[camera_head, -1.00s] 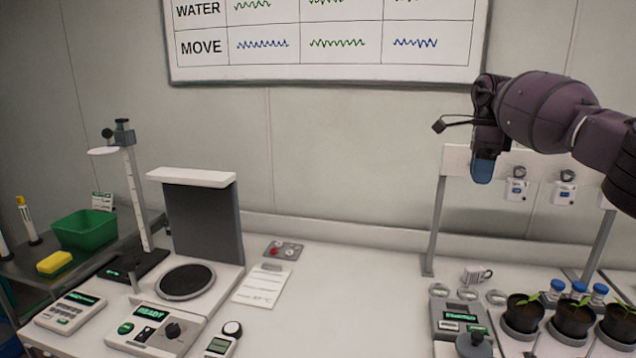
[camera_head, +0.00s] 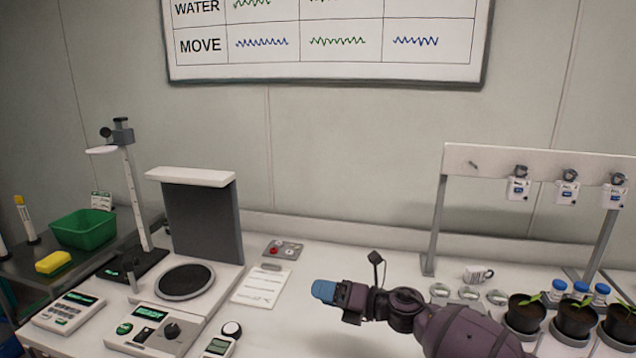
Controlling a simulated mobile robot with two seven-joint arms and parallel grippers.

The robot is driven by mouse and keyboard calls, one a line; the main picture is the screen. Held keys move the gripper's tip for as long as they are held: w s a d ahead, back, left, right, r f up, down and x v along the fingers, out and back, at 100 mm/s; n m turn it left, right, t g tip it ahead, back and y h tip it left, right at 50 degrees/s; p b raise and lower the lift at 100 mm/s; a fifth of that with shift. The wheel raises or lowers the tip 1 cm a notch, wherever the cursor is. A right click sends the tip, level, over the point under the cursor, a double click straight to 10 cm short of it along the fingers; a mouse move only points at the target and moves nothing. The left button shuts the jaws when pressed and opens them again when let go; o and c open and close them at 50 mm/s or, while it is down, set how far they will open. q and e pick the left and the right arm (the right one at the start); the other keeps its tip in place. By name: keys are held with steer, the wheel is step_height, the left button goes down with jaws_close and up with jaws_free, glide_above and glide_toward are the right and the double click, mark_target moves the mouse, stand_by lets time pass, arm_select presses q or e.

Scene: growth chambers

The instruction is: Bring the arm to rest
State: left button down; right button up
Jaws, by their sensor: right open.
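My right arm comes in from the bottom right, low over the white bench. Its gripper (camera_head: 326,292) has blue fingertips and points left, just right of the clipboard sheet (camera_head: 264,286). The gripper is open, and I see nothing between its fingers. My left gripper is not in the picture.
An instrument with a round dark plate (camera_head: 186,281) stands on the left of the bench. Several potted seedlings (camera_head: 575,318) and blue-capped bottles (camera_head: 580,289) stand at the right, below a rail (camera_head: 480,162) with hanging tags. A green bin (camera_head: 84,230) is at far left.

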steer(key=s+d+f+m+t+h, duration=0.4)
steer(key=s+d+m+h, duration=0.35)
steer(key=m, duration=0.65)
steer(key=s+d+f+m+t+h, duration=0.4)
steer(key=s+d+m+h, duration=0.3)
steer(key=m, duration=0.8)
steer(key=s+d+f+m+g+h, duration=0.1)
steer(key=s+d+f+m+g, duration=0.2)
steer(key=s, duration=0.6)
steer(key=s+d+m+g+h, duration=0.1)
steer(key=s+d+m+g, duration=0.35)
steer(key=s, duration=0.35)
steer(key=s+d+f+m+g, duration=0.2)
steer(key=s+d+m+g, duration=0.15)
steer(key=s, duration=0.55)
steer(key=w+f+n+t, duration=0.1)
steer(key=w+f+t, duration=0.6)
steer(key=f, duration=0.3)
steer(key=shift+w+d+n+t, duration=0.15)
steer(key=shift+w+n+t, duration=0.15)
steer(key=shift+t, duration=0.2)
steer(key=shift+y, duration=0.25)
